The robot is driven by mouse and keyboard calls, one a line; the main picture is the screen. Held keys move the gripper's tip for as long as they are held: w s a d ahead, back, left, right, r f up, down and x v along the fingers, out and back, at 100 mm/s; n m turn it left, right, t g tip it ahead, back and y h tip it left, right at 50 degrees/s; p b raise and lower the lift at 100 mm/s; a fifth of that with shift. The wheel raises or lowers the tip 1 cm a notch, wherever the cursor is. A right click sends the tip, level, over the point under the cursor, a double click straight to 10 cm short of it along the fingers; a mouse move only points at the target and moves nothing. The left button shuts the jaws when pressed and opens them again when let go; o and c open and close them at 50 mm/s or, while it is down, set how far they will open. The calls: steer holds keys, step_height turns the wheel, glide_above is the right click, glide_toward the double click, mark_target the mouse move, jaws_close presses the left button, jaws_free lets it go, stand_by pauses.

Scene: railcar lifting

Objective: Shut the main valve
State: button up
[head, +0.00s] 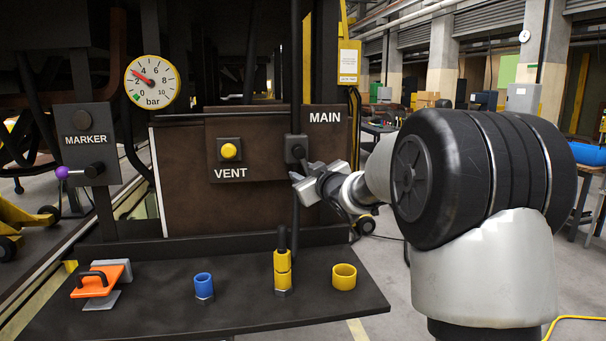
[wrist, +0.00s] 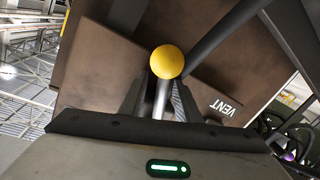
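The MAIN valve (head: 296,148) is a dark block on a vertical pipe at the right end of the brown panel, beside the white MAIN label. My gripper (head: 307,183) is just below it in the head view and hides its handle there. In the wrist view a yellow ball knob (wrist: 168,62) on a grey rod (wrist: 162,98) stands out in front of the panel. The rod lies between the fingers of my gripper (wrist: 160,100), which look apart, with the knob beyond their tips. I cannot tell whether a finger touches the rod.
A yellow VENT knob (head: 229,151) is left of the valve. A gauge (head: 152,82) reads between 2 and 4 bar. The MARKER lever (head: 93,169) has a purple knob.

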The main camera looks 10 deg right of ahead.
steer(key=s+d+r, duration=0.1)
steer(key=s+d, duration=0.2)
steer(key=s, duration=1.4)
steer(key=shift+r+p, duration=0.15)
steer(key=shift+p, duration=0.15)
